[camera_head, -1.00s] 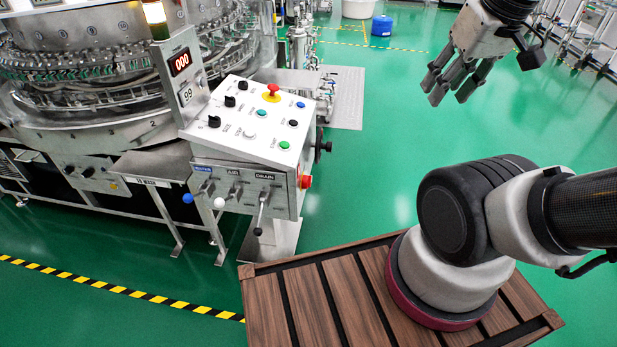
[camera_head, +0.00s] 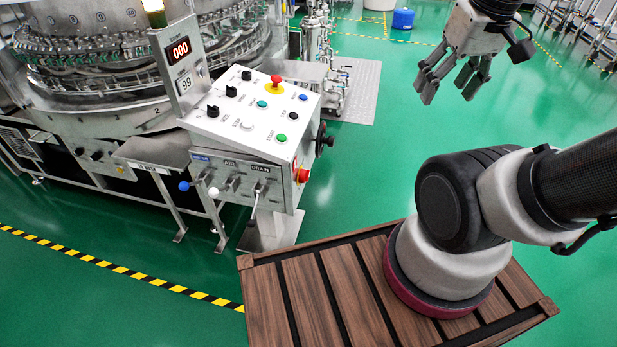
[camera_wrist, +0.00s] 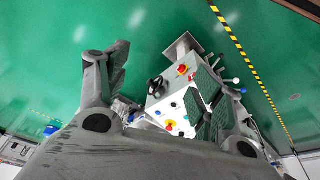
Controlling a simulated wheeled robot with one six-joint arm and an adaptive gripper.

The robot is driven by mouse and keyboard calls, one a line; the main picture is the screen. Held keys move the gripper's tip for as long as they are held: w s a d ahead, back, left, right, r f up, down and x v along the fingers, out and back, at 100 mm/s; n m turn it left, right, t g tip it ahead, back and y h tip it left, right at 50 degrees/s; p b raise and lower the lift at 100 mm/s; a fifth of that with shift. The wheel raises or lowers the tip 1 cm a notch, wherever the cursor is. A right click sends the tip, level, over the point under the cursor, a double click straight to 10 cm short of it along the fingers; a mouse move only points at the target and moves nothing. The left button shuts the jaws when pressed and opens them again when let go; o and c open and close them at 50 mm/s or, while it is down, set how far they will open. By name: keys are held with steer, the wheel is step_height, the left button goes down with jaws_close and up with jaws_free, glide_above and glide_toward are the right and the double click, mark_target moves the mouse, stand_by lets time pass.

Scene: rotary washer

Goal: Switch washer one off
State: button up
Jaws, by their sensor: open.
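The rotary washer (camera_head: 100,100) stands at the upper left. Its sloped white control panel (camera_head: 226,124) carries three black knobs (camera_head: 231,91), a red mushroom button (camera_head: 276,80) on yellow, and blue, teal, black, white and green (camera_head: 281,137) buttons. Most labels are too small to read. The panel also shows in the wrist view (camera_wrist: 163,107), partly hidden by a finger. A red knob (camera_head: 302,175) sits on the panel box's side. My gripper (camera_head: 450,83) is open and empty, pointing down over bare floor, to the right of the panel and apart from it.
Levers with a blue ball (camera_head: 184,186) and a white ball (camera_head: 214,192) stick out below the panel, beside a drain lever. A display (camera_head: 180,50) reads 000. A black handwheel (camera_head: 324,140) juts from the panel's right side. Green floor right of the panel is clear.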

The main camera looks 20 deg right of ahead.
steer(key=w+d+f+m+g+y, duration=0.15)
steer(key=w+f+g, duration=0.3)
steer(key=f, duration=0.45)
steer(key=m+t+y, duration=1.1)
steer(key=m+y, duration=0.3)
steer(key=m, duration=0.8)
glide_toward(304, 176)
steer(key=w+f, duration=0.1)
steer(key=w, duration=0.1)
steer(key=x, duration=0.7)
steer(key=shift+a, duration=0.15)
steer(key=shift+w+f+g, duration=0.1)
steer(key=shift+f+g, duration=0.05)
steer(key=shift+g, duration=0.1)
steer(key=c, duration=1)
